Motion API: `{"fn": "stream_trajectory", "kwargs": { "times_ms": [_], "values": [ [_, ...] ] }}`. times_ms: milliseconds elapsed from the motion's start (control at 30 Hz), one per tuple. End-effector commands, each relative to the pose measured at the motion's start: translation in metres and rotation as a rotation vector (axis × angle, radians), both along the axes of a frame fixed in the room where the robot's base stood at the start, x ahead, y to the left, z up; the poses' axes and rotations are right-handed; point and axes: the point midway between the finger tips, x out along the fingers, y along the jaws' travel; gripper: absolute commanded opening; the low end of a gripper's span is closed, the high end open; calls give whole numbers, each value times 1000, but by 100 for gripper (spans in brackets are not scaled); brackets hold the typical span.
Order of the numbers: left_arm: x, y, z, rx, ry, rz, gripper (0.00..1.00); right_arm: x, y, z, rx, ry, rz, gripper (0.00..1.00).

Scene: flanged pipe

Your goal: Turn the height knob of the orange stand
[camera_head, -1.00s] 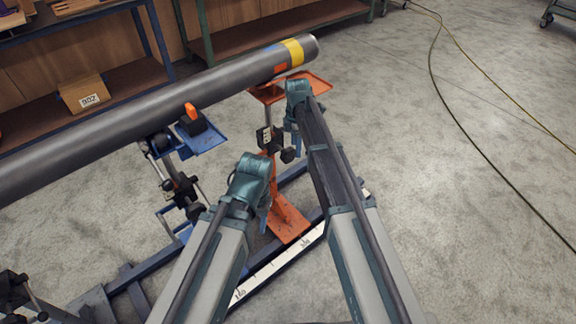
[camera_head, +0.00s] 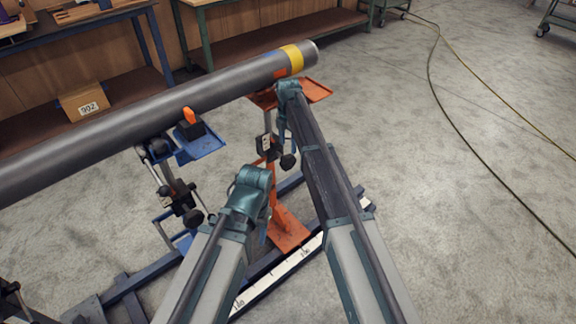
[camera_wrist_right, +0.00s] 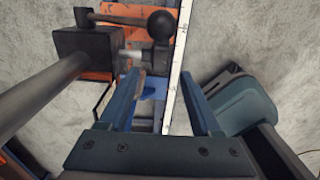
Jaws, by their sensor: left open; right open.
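The orange stand (camera_head: 287,230) stands under the pipe's far end, with an orange top plate (camera_head: 316,91) and a post with a dark clamp block. The block also shows at upper left in the right wrist view (camera_wrist_right: 85,52). A dark knob (camera_head: 288,161) sticks out beside the post. In the wrist view, a ball-ended lever (camera_wrist_right: 163,24) and pale shaft lie just beyond my right fingertips. My right gripper (camera_wrist_right: 160,75) is open and empty, pointing down beside the post. My left gripper (camera_head: 264,228) is open, lower and nearer; its fingers are mostly hidden.
The grey pipe (camera_head: 150,108) runs across the left, above both stands. A blue stand (camera_head: 203,146) is to the left. A rail with a white scale (camera_head: 285,268) runs along the floor. Benches (camera_head: 75,60) stand behind.

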Motion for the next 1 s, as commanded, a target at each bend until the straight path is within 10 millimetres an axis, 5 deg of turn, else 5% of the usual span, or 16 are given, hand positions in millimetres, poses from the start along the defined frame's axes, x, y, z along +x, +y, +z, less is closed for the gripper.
{"fn": "stream_trajectory", "kwargs": {
  "times_ms": [600, 1000],
  "values": [
    [0, 0, -91, 0, 0, 0, 50, 0, 0, -91, 0, 0, -1, 65],
    [0, 0, -102, 1, 0, 0, 50, 0, 0, -102, 0, 0, -1, 65]
  ]
}}
